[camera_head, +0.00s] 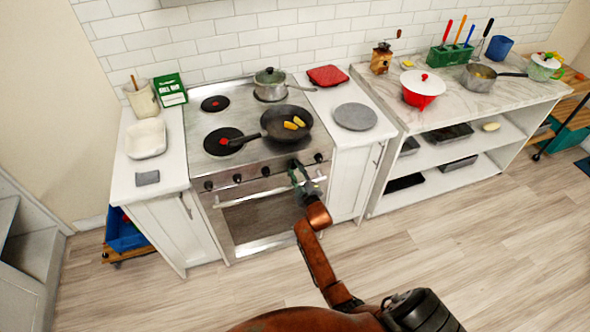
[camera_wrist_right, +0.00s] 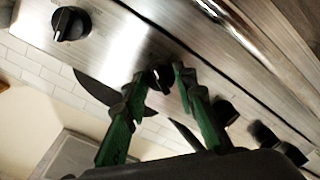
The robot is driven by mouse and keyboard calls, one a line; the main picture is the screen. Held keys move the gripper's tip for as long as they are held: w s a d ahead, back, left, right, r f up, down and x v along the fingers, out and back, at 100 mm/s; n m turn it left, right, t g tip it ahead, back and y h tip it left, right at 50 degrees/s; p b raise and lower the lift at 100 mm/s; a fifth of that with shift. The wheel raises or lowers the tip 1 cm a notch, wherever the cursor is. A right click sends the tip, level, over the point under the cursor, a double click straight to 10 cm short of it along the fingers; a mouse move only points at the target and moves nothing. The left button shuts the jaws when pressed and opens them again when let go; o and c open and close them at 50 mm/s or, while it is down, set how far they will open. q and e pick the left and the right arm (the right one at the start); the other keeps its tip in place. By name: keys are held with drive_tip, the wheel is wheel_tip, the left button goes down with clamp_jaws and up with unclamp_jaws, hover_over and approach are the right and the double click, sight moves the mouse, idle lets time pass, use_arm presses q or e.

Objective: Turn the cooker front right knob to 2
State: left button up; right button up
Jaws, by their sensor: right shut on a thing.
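The cooker (camera_head: 200,160) has a row of black knobs along its steel front panel. My right gripper (camera_head: 297,172) reaches the panel's right part, at the second knob from the right. In the right wrist view the green fingers of my right gripper (camera_wrist_right: 158,80) are shut on this black knob (camera_wrist_right: 161,76), one on each side. The far right knob (camera_head: 318,157) is free, and also shows in the right wrist view (camera_wrist_right: 70,23). Knob markings are too small to read. My left gripper is not in view.
A black frying pan (camera_head: 281,134) with yellow food sits on the front right burner, its handle pointing left. A lidded pot (camera_head: 270,78) stands behind it. The oven handle (camera_head: 250,192) runs below the knobs. White cabinets flank the cooker. The floor in front is clear.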

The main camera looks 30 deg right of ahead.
drive_tip(key=o, duration=1.2)
drive_tip(key=shift+c, duration=0.2)
drive_tip(key=v, duration=1.2)
drive_tip(key=shift+f, duration=0.1)
drive_tip(key=s+a+f+m+g+y, duration=0.1)
drive_tip(key=s+a+f+g, duration=0.15)
drive_tip(key=f, duration=0.75)
drive_tip(key=s+a+f+g+y, duration=0.1)
drive_tip(key=s+f+g, duration=0.15)
drive_tip(key=f, duration=0.75)
drive_tip(key=s+a+f+m+g, duration=0.1)
drive_tip(key=s+a+f+g, duration=0.1)
drive_tip(key=s+f, duration=0.65)
drive_tip(key=s+a+f+m+g, duration=0.1)
drive_tip(key=s+f, duration=0.5)
drive_tip(key=f, duration=0.5)
drive_tip(key=s+f+m+g, duration=0.1)
drive_tip(key=s+f, duration=0.4)
drive_tip(key=s, duration=0.7)
drive_tip(key=s+f+m+g+y, duration=0.1)
drive_tip(key=s+f+g, duration=0.3)
drive_tip(key=s, duration=0.9)
drive_tip(key=s+a+f+m+g, duration=0.1)
drive_tip(key=s+f+g, duration=0.2)
drive_tip(key=s+f, duration=0.5)
drive_tip(key=s, duration=0.5)
